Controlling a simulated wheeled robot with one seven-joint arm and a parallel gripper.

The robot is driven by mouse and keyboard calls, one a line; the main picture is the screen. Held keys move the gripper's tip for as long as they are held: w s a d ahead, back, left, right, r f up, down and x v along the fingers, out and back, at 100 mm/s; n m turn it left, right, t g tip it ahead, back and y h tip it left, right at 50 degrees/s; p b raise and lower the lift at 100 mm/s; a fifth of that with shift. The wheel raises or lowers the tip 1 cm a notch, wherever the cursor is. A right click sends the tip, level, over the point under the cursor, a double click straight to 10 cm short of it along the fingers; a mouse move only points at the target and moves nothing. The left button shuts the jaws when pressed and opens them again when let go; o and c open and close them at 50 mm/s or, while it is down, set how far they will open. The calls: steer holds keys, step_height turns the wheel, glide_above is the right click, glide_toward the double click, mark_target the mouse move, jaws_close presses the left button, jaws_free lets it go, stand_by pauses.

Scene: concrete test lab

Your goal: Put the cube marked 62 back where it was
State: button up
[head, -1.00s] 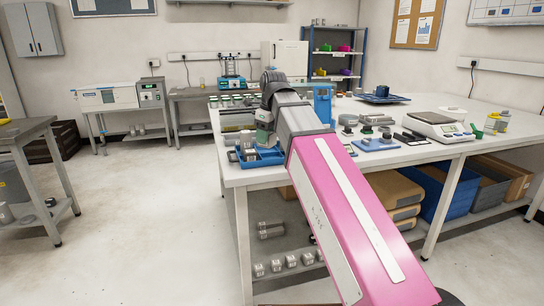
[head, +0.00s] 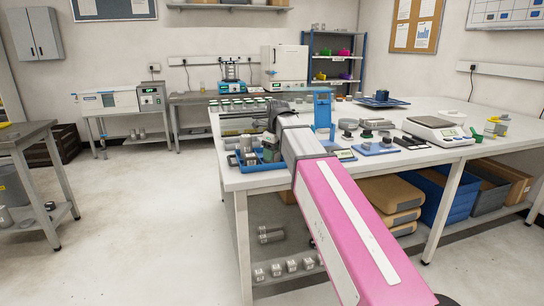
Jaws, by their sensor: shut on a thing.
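My gripper (head: 270,154) is at the near left corner of the white bench, pointing down over the right part of a blue tray (head: 240,168). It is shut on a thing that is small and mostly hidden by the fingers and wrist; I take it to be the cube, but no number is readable. Grey metal pieces stand in the tray to the left of the gripper. I cannot tell whether the held thing touches the tray.
The white bench (head: 430,165) holds a blue stand (head: 323,108), small parts on blue plates (head: 376,148) and a balance (head: 434,128) right of my arm. Jars with green lids (head: 240,104) stand behind. Several grey blocks (head: 291,265) lie on the lower shelf.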

mark_target(276, 152)
steer(key=shift+f, duration=0.45)
steer(key=shift+f, duration=0.1)
steer(key=o, duration=0.9)
steer(key=r, duration=0.4)
steer(key=d+r, duration=0.1)
steer(key=r, duration=0.3)
steer(key=s+r, duration=0.1)
steer(key=r, duration=0.3)
steer(key=shift+d, duration=0.3)
